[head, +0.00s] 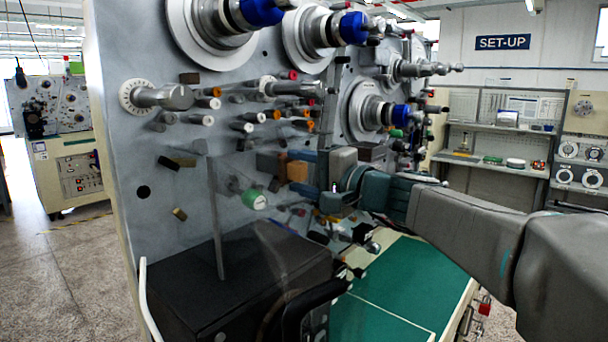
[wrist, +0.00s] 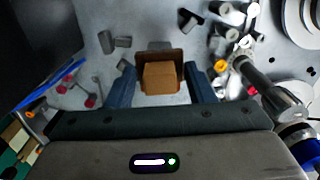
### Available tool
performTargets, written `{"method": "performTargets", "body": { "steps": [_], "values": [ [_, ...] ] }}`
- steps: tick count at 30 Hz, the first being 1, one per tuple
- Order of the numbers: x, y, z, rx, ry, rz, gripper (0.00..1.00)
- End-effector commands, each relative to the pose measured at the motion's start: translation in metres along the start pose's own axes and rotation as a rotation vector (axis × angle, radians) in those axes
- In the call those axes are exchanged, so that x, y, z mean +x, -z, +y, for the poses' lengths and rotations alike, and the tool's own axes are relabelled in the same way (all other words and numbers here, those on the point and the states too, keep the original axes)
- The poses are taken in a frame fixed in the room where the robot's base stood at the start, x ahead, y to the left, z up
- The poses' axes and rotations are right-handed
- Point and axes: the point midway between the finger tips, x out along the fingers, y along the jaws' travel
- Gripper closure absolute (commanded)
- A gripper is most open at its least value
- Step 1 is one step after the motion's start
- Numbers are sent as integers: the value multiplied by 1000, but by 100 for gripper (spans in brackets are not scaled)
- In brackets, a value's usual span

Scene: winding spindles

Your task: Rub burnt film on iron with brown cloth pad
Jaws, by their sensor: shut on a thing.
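My gripper (head: 299,171) is at the grey machine panel, its blue fingers pointing left in the head view. It is shut on the brown cloth pad (head: 293,170), a light brown block. In the wrist view the pad (wrist: 160,76) sits between the two fingertips (wrist: 161,84). A darker brown piece (head: 268,163) lies just beyond the pad, against its far side; it also frames the pad in the wrist view (wrist: 146,57). I cannot tell whether this piece belongs to the pad. I cannot make out the iron or its burnt film with certainty.
The upright panel (head: 150,60) carries many pegs, rollers and blue-capped spindles (head: 262,10) around my gripper. A green-faced dial (head: 254,199) is below left of it. A black box (head: 240,275) and a green work surface (head: 400,290) lie below.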

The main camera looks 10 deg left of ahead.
Motion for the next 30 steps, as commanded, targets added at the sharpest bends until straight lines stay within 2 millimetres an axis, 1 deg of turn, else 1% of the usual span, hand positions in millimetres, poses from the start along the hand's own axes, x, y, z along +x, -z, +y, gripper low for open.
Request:
{"method": "performTargets", "body": {
  "steps": [5,15,18,26,30],
  "values": [
    [0,6,1,0,-1,1,70],
    [-2,35,4,0,-1,2,70],
    [-2,40,3,-1,0,0,70],
    [1,39,4,-1,0,0,70],
    [1,32,4,-2,1,-2,70]
  ]
}}
